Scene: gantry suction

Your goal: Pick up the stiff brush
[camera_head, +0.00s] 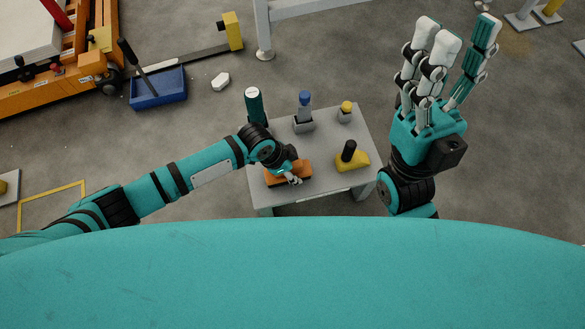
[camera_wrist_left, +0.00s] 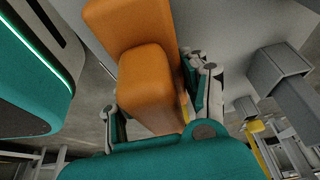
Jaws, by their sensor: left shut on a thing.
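The stiff brush, which I take to be the orange block-shaped thing (camera_head: 301,167), is at the near part of the grey table (camera_head: 330,125). My left gripper (camera_head: 291,178) is shut on it. In the left wrist view the brush's raised orange part (camera_wrist_left: 150,75) stands between the fingers, with a wider orange part beyond it. The arm hides some of the brush in the head view, and I cannot tell whether it touches the table. My right gripper (camera_head: 445,65) is raised at the right, open and empty, fingers extended.
The table also holds a dark green cylinder with a white top (camera_head: 255,104), a blue-topped grey thing (camera_head: 304,112), a yellow-topped grey thing (camera_head: 345,111) and a yellow block with a black knob (camera_head: 352,158). A blue tray (camera_head: 158,97) lies on the floor, left of the table.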

